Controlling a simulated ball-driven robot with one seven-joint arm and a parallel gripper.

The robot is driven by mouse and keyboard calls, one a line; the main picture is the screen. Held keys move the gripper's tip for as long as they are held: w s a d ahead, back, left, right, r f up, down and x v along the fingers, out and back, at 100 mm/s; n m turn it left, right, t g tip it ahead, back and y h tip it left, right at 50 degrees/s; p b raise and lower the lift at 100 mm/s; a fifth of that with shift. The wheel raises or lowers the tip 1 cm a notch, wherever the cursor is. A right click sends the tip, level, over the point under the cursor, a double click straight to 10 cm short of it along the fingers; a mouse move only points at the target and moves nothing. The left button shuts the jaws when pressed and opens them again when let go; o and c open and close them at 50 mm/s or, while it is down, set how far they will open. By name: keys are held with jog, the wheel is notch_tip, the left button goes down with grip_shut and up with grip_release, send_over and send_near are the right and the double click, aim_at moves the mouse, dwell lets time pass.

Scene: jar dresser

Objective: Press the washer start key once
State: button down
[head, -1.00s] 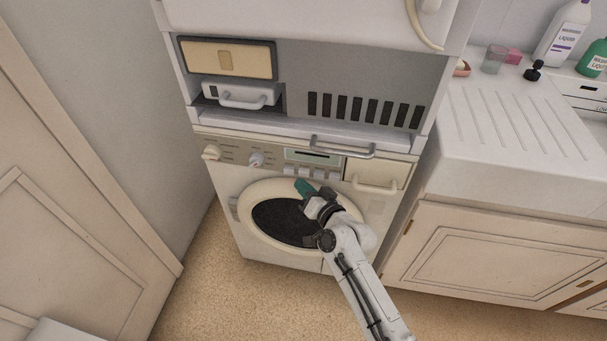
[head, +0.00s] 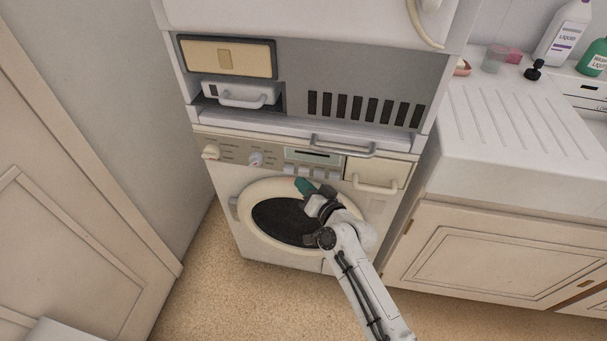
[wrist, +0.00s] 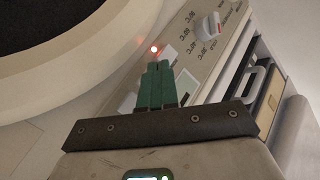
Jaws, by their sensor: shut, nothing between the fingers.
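The washer (head: 228,176) is a cream front loader with a round dark door. Its control panel has a display (head: 312,156), and a row of pale keys (head: 319,173) below it. My gripper (head: 299,183) has green fingers, shut and empty, just below the key row. In the wrist view, the fingers (wrist: 156,68) point at the panel, close to a small lit red light (wrist: 154,48). Pale keys (wrist: 187,82) show on both sides of the fingers, which partly cover the row. I cannot tell whether the fingertips touch a key, and no label marks the start key legibly.
A bar handle (head: 343,147) juts out above the panel. A sink counter (head: 510,130) stands at the right, a wall at the left.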

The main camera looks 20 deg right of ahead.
jog(key=shift+w+d, duration=0.15)
jog(key=shift+w, duration=0.05)
jog(key=shift+w+d+b, duration=0.25)
jog(key=shift+w+b, duration=0.05)
jog(key=shift+b, duration=0.1)
dwell(0.7)
jog(key=shift+s+a, duration=0.1)
jog(key=shift+s+a+p, duration=0.4)
jog(key=shift+s+p, duration=0.05)
jog(key=shift+s, duration=0.1)
jog(key=shift+s, duration=0.1)
jog(key=shift+s+a+p, duration=0.75)
jog(key=shift+s+p, duration=0.05)
jog(key=shift+s, duration=0.2)
jog(key=shift+s+a+p, duration=0.7)
jog(key=shift+s+p, duration=0.05)
jog(key=shift+s, duration=0.2)
